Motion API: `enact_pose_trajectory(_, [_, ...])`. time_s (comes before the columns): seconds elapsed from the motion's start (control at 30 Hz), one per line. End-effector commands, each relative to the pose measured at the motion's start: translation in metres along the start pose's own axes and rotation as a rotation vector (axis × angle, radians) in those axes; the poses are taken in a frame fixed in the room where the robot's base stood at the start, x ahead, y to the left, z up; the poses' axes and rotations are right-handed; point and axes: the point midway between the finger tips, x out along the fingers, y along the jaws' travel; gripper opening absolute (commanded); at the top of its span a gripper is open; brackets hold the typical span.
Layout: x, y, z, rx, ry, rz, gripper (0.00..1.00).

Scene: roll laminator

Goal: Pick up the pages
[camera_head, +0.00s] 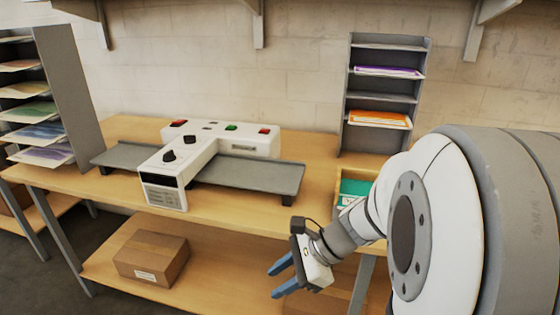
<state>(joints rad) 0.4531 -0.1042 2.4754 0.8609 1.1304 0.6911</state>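Sheets of pages in several colours lie on the shelves of a tall grey rack at the left, among them a green page (30,112) and a purple page (44,155). A smaller grey rack (345,100) on the table holds purple pages (388,71) and orange pages (379,119). My gripper (278,280) is at the lower right, in front of the table's front edge. Its two blue fingers are apart, with nothing between them. It is well away from both racks.
A white roll laminator (222,140) with grey trays (250,175) stands on the wooden table (130,130). A wooden bin (357,172) with green contents is partly hidden behind my arm. A cardboard box (152,257) sits on the lower shelf. Wall brackets hang above.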

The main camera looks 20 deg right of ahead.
Motion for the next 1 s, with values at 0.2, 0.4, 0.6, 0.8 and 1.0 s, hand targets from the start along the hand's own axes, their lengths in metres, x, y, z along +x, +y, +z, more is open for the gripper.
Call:
enact_pose_trajectory(0.2, [-0.04, -0.084, -0.046, 0.925, -0.491, -0.294, 0.36])
enact_pose_trajectory(0.4, [-0.117, -0.134, -0.141, 1.562, -1.056, -0.527, 0.36])
enact_pose_trajectory(0.6, [-0.174, -0.133, -0.221, 1.835, -1.494, -0.66, 0.36])
enact_pose_trajectory(0.8, [-0.192, -0.133, -0.247, 1.894, -1.646, -0.698, 0.36])
enact_pose_trajectory(1.0, [-0.19, -0.156, -0.248, 1.893, -1.648, -0.697, 0.36])
